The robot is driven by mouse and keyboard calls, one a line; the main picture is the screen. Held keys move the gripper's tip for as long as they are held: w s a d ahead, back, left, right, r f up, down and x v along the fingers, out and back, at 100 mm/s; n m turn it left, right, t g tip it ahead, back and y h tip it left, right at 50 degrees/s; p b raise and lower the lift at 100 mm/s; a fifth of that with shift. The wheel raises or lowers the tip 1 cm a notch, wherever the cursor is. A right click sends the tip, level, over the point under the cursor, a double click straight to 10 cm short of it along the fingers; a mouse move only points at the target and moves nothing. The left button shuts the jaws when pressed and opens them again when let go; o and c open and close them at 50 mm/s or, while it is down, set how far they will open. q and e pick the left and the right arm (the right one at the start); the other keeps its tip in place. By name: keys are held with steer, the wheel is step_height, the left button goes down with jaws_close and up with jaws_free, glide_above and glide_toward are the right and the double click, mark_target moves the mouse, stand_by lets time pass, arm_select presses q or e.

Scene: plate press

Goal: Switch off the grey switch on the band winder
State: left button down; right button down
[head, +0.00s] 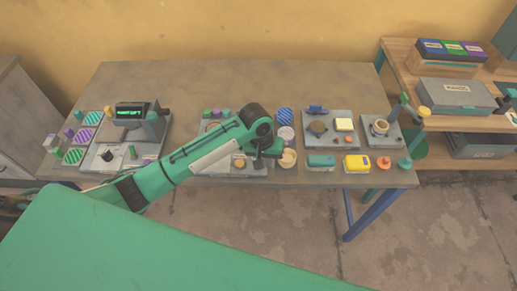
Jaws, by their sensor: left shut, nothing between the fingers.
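My left arm reaches in from the left over the middle of the workbench (230,77). Its gripper (267,158) points down over a grey base plate (212,127), shut and empty, near a round tan dish (287,158). The arm hides much of that plate. Which station is the band winder is not clear. Two more stations stand to the right: a plate with a round knob and a pale yellow pad (343,125), and a plate with a ring-shaped roll (380,127). I cannot make out the grey switch. My right gripper is not in view.
A press with a lit display (129,111) stands at the left, beside striped discs (73,156). A teal block (320,161), a yellow block (357,163) and an orange knob (384,162) lie along the front edge. Wooden shelves with a grey case (455,96) stand at the right.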

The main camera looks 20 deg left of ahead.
arm_select(q)
steer(key=w+a+r+n+g+y, duration=0.1)
steer(key=w+a+r+n+y, duration=0.1)
steer(key=w+a+r, duration=0.3)
step_height(320, 180, up, 4)
steer(key=shift+w+f+n, duration=0.15)
steer(key=shift+f+n, duration=0.05)
steer(key=shift+n, duration=0.1)
steer(key=shift+a+f, duration=0.1)
steer(key=shift+f, duration=0.05)
steer(key=f, duration=0.3)
steer(key=f+p, duration=0.1)
steer(key=f, duration=0.2)
steer(key=s+f+p, duration=0.1)
steer(key=f, duration=0.2)
steer(key=shift+f, duration=0.35)
steer(key=shift+w, duration=0.15)
